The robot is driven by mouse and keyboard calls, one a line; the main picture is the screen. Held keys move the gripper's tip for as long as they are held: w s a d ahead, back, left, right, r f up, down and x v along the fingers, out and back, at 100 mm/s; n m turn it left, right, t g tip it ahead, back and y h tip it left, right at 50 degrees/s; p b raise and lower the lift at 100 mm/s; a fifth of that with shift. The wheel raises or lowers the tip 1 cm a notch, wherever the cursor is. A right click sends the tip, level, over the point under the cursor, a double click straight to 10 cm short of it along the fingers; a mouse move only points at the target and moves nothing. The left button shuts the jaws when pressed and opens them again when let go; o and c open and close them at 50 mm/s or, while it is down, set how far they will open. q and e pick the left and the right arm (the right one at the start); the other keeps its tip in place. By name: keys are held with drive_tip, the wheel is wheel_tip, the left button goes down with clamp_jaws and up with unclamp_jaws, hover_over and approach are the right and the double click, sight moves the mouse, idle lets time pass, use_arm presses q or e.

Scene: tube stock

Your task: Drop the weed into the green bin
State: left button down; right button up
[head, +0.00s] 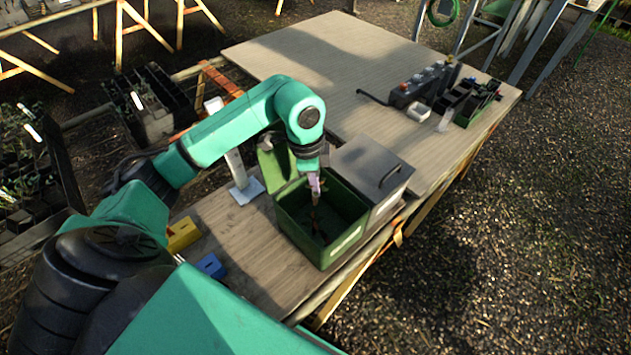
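The green bin (345,247) is an open box near the table's right-hand edge, with dark contents or shadow inside. My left gripper (315,186) points down over the bin's opening, its tips about level with the rim. It looks shut on a thin, dark reddish-brown weed (316,213), which hangs down into the bin's mouth. The weed's lower end is hard to tell from the dark inside. My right gripper is not in view.
A grey lidded box (371,168) with a handle adjoins the bin. A yellow block (183,235) and a blue block (211,266) lie at left. A black-and-green rack (478,105) stands at far right. The table's (320,50) far part is mostly clear.

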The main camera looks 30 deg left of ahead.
use_arm(q)
drive_tip(key=c, duration=1)
unclamp_jaws()
drive_tip(key=shift+a+r, duration=0.1)
drive_tip(key=shift+r, duration=0.35)
wheel_tip(320, 180, up, 14)
drive_tip(key=a, duration=0.1)
drive_tip(key=shift+s+a+f, duration=0.2)
drive_tip(key=shift+s+f, duration=0.05)
drive_tip(key=shift+s, duration=0.15)
